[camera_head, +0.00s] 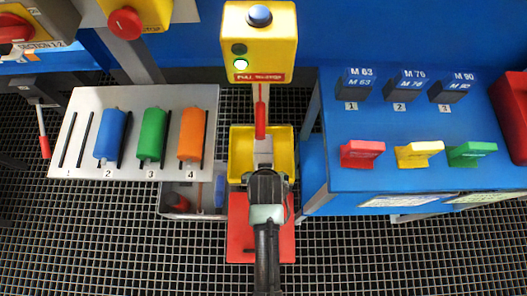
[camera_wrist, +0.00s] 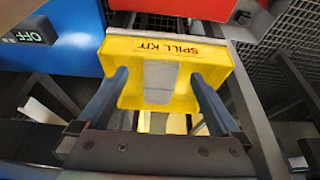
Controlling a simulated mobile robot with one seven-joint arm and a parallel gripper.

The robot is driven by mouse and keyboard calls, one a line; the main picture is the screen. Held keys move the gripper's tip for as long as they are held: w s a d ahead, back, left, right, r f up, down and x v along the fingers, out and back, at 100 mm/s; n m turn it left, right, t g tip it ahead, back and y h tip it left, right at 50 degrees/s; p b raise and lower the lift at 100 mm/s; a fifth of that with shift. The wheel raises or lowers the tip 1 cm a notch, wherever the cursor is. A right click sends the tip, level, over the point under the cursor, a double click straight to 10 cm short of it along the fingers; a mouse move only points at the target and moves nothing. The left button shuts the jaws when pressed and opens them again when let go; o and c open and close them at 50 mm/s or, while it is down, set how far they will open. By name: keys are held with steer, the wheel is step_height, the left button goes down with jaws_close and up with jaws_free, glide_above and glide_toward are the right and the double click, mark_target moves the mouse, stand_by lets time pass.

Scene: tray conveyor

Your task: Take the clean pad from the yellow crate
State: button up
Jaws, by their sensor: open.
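The yellow crate (camera_head: 240,140) stands in the middle of the head view, under the button post. In the wrist view the yellow crate (camera_wrist: 215,62) fills the centre, with upside-down "SPILL KIT" lettering. A flat light-grey piece, apparently the clean pad (camera_wrist: 160,82), shows in the middle of its near face; a pale patch, perhaps the same pad (camera_head: 263,147), shows in the head view. My gripper (camera_wrist: 160,75) is open, with one finger on each side of the grey piece and nothing visibly gripped. In the head view my gripper (camera_head: 267,172) is at the crate's near edge, hiding part of it.
A red crate (camera_head: 240,240) lies below the yellow one. A grey rack (camera_head: 75,160) with blue, green and orange pads is to the left. A blue table (camera_head: 385,190) with small coloured pieces is close on the right. The yellow button box (camera_head: 262,40) stands behind.

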mark_target(263, 155)
steer(key=b+x, duration=0.1)
steer(key=x, duration=0.1)
steer(key=w+b+x, duration=0.1)
steer(key=x, duration=0.2)
steer(key=shift+w+a, duration=0.15)
steer(key=shift+a, duration=0.05)
steer(key=shift+c, duration=0.2)
steer(key=c, duration=1.2)
